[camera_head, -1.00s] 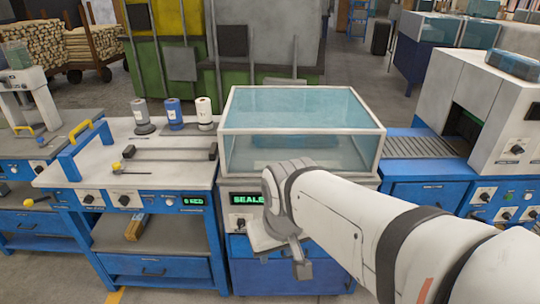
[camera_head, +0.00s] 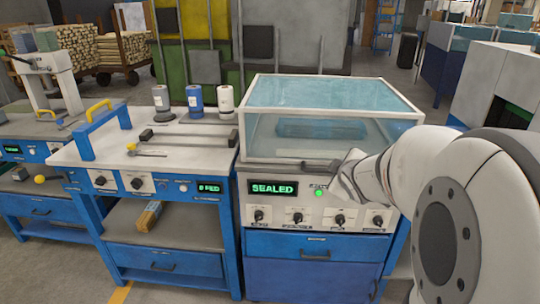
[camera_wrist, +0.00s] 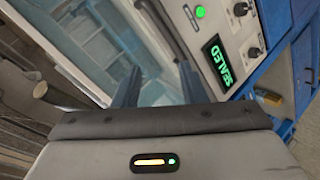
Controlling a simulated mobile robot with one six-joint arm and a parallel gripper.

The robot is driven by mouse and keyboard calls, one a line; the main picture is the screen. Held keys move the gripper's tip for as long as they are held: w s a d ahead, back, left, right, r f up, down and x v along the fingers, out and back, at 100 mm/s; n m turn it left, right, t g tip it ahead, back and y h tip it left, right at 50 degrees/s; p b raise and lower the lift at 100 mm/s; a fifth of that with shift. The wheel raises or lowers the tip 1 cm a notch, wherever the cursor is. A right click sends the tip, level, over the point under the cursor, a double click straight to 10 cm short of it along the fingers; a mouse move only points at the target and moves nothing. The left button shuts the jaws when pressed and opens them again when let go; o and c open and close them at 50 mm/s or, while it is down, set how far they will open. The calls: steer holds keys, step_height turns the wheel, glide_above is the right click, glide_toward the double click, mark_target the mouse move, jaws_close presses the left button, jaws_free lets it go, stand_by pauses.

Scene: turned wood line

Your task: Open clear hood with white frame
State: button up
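The clear hood (camera_head: 330,92) with its white frame sits closed on top of the sealing machine (camera_head: 330,225). A dark bar (camera_head: 305,165) runs along its lower front edge, and a bluish shape (camera_head: 315,130) shows through the glass. The machine's display (camera_head: 273,188) reads "SEALED", with a green light beside it. My gripper (camera_head: 335,178) is at the right of that bar, in front of the machine; its fingertips are hard to make out there. In the wrist view, my gripper's two fingers (camera_wrist: 160,85) are apart with nothing between them, and the hood's glass and dark bar lie beyond.
Another white machine (camera_head: 490,85) stands at the right. Yellow and green panels rise behind. Floor shows at the lower left.

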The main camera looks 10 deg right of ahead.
mark_target(327, 172)
steer(key=w+d+f+n+t+y+b, duration=0.1)
steer(key=w+f+n+b, duration=0.1)
steer(key=w+f+n, duration=0.1)
steer(key=w+f+n+t+y+b, duration=0.1)
steer(key=w+f+n+y+b, duration=0.1)
steer(key=w, duration=0.3)
steer(key=w+d+f+n+t+y+b, duration=0.1)
steer(key=w+f+n+t+y+b, duration=0.1)
steer(key=w+f+n+b, duration=0.1)
steer(key=shift+w+d+f+n, duration=0.2)
steer(key=shift+w+f+n, duration=0.15)
steer(key=shift+w, duration=0.15)
steer(key=shift+w+d+f+n, duration=0.15)
steer(key=shift+w+f+n, duration=0.1)
steer(key=shift+w+n, duration=0.15)
steer(key=shift+c, duration=0.4)
jaws_close()
